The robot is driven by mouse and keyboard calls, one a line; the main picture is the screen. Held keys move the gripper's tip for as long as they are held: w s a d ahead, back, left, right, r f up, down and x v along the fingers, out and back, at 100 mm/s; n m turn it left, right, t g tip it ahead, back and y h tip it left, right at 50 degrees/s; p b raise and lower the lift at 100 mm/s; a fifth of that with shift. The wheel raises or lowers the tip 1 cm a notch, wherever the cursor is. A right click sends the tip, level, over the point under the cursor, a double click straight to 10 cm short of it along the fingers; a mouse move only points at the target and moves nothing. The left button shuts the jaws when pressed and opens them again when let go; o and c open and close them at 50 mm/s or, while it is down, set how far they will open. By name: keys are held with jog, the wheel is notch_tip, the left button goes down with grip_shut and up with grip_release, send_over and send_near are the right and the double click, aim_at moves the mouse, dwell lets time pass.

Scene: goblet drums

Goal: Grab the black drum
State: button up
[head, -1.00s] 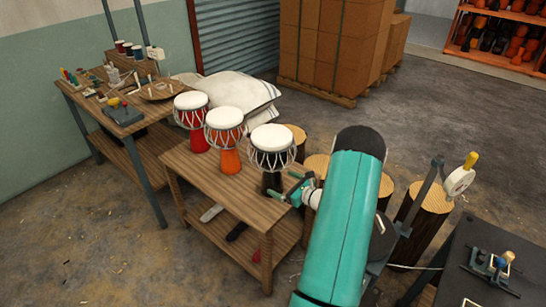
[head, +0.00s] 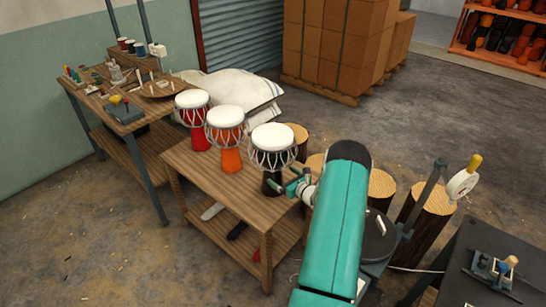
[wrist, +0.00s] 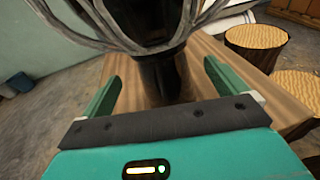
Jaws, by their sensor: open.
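The black drum (head: 272,151) stands upright at the right end of a wooden table (head: 205,173), with a white head, pale lacing and a narrow dark lower body. My gripper (head: 285,185) is at the drum's lower body, on its right side. In the wrist view my gripper (wrist: 155,88) is open, with one green finger on each side of the view. The drum's dark stem (wrist: 160,75) shows between and beyond the fingers, below the wide laced bowl. I cannot tell whether a finger touches it.
An orange drum (head: 226,135) and a red drum (head: 193,118) stand left of the black one on the same table. Log stumps (head: 381,186) stand behind and right of my arm. A dark table (head: 490,265) is at the lower right.

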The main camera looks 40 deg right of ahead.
aim_at(279, 172)
jog(key=w, duration=0.5)
jog(key=shift+d+f, duration=0.2)
jog(key=shift+d, duration=0.15)
jog(key=c, duration=1.8)
jog(key=shift+r, duration=0.2)
jog(key=shift+c, duration=0.5)
jog(key=shift+r, duration=0.1)
